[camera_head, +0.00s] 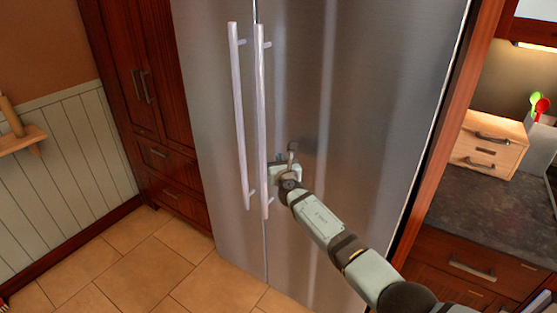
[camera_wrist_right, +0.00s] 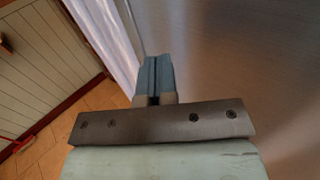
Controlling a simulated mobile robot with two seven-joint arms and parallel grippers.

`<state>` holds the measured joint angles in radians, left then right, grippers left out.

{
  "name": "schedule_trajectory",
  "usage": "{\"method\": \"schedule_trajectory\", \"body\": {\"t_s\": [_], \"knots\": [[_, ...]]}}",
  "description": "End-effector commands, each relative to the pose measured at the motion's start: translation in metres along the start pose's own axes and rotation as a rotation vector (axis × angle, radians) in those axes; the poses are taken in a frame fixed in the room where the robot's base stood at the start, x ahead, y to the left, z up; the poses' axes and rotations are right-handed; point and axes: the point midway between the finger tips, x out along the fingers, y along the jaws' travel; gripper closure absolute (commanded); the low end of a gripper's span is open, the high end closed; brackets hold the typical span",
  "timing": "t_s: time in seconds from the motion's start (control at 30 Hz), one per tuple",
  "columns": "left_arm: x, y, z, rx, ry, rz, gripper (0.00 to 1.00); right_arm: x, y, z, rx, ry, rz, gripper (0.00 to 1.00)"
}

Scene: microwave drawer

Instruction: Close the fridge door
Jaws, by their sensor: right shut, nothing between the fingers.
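The fridge is a tall steel unit with two doors side by side, the left door (camera_head: 210,120) and the right door (camera_head: 350,130). Both look flush along the middle seam, with no gap that I can make out. Each has a long vertical handle, the left handle (camera_head: 239,110) and the right handle (camera_head: 262,110). My right gripper (camera_head: 281,160) is at the right door, just right of the lower part of its handle. In the right wrist view its fingers (camera_wrist_right: 154,78) are together and empty, with the pale handle (camera_wrist_right: 108,35) to their left. I cannot tell whether they touch the door.
A tall wooden cabinet (camera_head: 130,80) stands left of the fridge. At right is a dark counter (camera_head: 475,205) with a wooden drawer box (camera_head: 487,145) above lower drawers. The tiled floor (camera_head: 150,265) in front of the fridge is clear at left.

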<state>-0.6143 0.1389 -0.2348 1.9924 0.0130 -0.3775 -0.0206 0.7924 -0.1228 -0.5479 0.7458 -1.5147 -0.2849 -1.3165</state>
Motion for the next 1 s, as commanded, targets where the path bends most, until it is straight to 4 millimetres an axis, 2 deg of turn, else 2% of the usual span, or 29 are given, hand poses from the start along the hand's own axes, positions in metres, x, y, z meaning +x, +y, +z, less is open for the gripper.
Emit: {"method": "schedule_trajectory", "body": {"t_s": [0.1,0.3,0.5,0.6,0.67,0.77,0.87,0.97,1.0], "knots": [[-0.011,0.000,-0.009,0.002,-0.009,0.000,0.57,-0.020,0.020,0.002,0.004,0.005,0.005,1.00],[-0.015,0.000,-0.022,0.002,0.002,0.000,0.57,-0.051,0.051,-0.001,0.004,0.005,0.005,1.00],[-0.015,0.001,-0.029,-0.001,0.011,0.000,0.57,-0.069,0.069,-0.003,0.001,0.004,0.005,1.00],[-0.016,0.001,-0.028,-0.001,0.008,0.001,0.57,-0.075,0.070,-0.005,0.024,0.008,-0.005,1.00],[-0.016,0.001,-0.026,0.000,0.005,0.001,0.57,-0.083,0.064,-0.010,0.089,0.016,-0.032,1.00],[-0.015,0.001,-0.023,0.000,0.000,0.001,0.57,-0.110,0.040,-0.026,0.318,0.039,-0.129,1.00],[-0.015,0.001,-0.021,0.000,-0.004,0.000,0.57,-0.158,0.000,-0.050,0.668,0.069,-0.293,1.00],[-0.015,0.000,-0.021,0.000,-0.004,0.000,0.57,-0.218,-0.042,-0.075,1.041,0.087,-0.491,1.00],[-0.015,0.000,-0.021,0.000,-0.004,0.000,0.57,-0.243,-0.057,-0.085,1.179,0.089,-0.571,1.00]]}}
